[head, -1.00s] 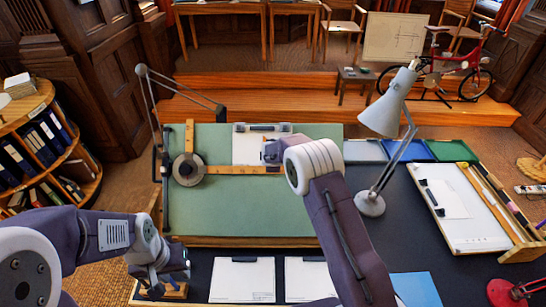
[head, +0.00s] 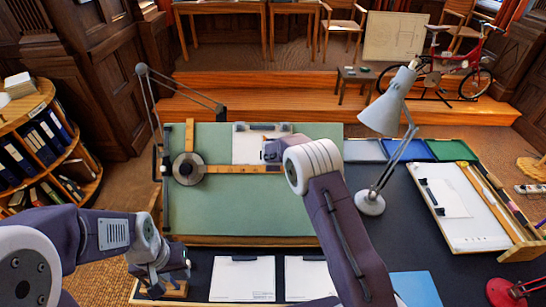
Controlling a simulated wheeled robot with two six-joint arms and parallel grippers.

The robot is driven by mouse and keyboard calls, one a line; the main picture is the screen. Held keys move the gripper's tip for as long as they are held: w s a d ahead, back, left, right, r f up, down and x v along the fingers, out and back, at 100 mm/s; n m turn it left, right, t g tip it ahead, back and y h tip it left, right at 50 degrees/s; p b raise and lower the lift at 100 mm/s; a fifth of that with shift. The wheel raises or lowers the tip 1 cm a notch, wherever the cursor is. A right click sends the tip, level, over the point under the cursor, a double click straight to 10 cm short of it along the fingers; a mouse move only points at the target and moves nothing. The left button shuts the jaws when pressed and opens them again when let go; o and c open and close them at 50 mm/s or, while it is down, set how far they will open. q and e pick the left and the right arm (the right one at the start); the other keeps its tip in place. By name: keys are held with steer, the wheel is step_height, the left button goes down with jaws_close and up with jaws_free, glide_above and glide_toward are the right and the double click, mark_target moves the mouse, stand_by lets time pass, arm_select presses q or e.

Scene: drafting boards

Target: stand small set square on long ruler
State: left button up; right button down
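The long ruler (head: 235,169) is a wooden strip lying across the green drafting board (head: 240,210), running right from a round grey drafting head (head: 188,169). My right gripper (head: 268,151) is over the board at the ruler's right part; my own wrist hides much of it, and its opening cannot be told. A small tan sliver (head: 263,137) shows just beyond it against the white sheet; I cannot tell if it is the small set square. My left gripper (head: 172,281) is low at the desk's left front, by a small wooden piece (head: 174,291); its fingers are unclear.
A grey lamp (head: 370,202) stands right of the board. Two white sheets (head: 243,279) lie at the front. A white tray (head: 462,208) is at the right, and blue and green trays (head: 452,150) are at the back. The board's lower middle is clear.

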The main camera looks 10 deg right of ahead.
steer(key=shift+s+f+b, duration=0.2)
steer(key=shift+b, duration=0.45)
stand_by(0.8)
steer(key=c, duration=1.3)
jaws_free()
steer(key=shift+c, duration=0.2)
steer(key=shift+s+a+r, duration=0.1)
steer(key=shift+s+r, duration=0.05)
steer(key=shift+s, duration=0.05)
steer(key=b+v, duration=0.2)
steer(key=v, duration=0.6)
steer(key=shift+s+r, duration=0.2)
